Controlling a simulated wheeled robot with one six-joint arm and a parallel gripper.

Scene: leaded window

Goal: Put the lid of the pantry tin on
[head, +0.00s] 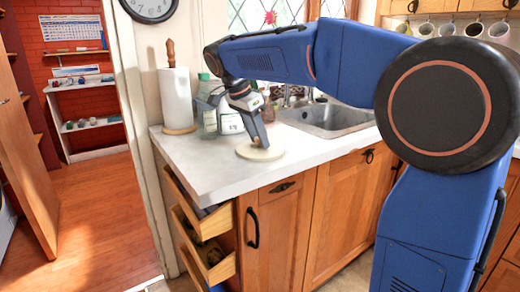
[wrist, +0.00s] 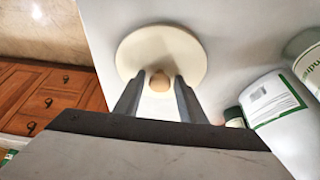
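A round cream lid (head: 270,153) with a small wooden knob lies on the white counter near its front edge. In the wrist view the lid (wrist: 190,50) is face-on, with its knob (wrist: 160,82) between my fingertips. My gripper (head: 262,145) points down over the lid; in the wrist view the fingers (wrist: 159,82) stand one on each side of the knob, with a visible gap, so the gripper looks open. I cannot pick out the pantry tin with certainty; white containers with green labels (head: 229,122) stand behind my gripper, partly hidden by it.
A paper towel roll (head: 175,98) on a wooden stand is at the counter's left end. The sink (head: 335,118) lies to the right of the lid. Drawers (head: 208,262) stand open below the counter's left end. Counter left of the lid is clear. Labelled containers (wrist: 272,100) are at right in the wrist view.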

